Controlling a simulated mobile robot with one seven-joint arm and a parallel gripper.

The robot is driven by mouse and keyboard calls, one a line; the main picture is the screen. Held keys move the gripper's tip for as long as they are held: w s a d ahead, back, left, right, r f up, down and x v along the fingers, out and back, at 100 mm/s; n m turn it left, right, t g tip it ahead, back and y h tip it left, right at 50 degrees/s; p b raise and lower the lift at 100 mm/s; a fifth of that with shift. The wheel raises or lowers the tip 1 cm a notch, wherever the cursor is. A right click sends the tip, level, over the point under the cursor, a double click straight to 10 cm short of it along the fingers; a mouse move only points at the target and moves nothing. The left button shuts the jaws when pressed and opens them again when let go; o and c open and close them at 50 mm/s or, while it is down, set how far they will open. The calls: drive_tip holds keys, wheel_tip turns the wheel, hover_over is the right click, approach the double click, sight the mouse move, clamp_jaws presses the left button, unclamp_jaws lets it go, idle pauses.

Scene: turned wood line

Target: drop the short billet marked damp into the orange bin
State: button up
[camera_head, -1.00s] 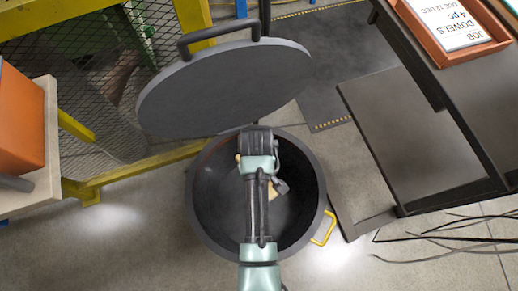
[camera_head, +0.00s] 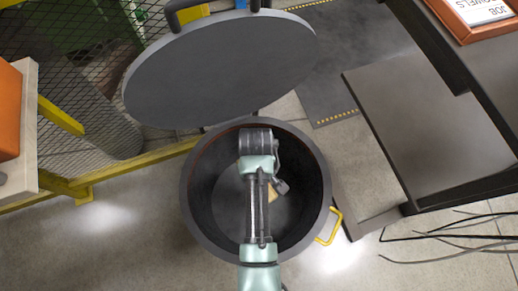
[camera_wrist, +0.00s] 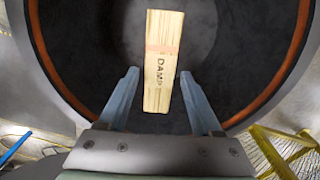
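In the head view my arm hides the fingers. An orange bin (camera_head: 8,112) is partly visible at the left edge.
The drum's grey round lid (camera_head: 220,70) stands raised behind it. A yellow handle (camera_head: 330,228) sticks out at its right. Dark steps and a bench (camera_head: 430,130) stand at right, with loose black cables (camera_head: 450,235) below. A yellow-framed mesh guard (camera_head: 75,80) is at left.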

drive_tip(key=shift+o, duration=1.2)
drive_tip(key=shift+r, duration=0.1)
wheel_tip(320, 180, up, 13)
drive_tip(key=p, duration=0.3)
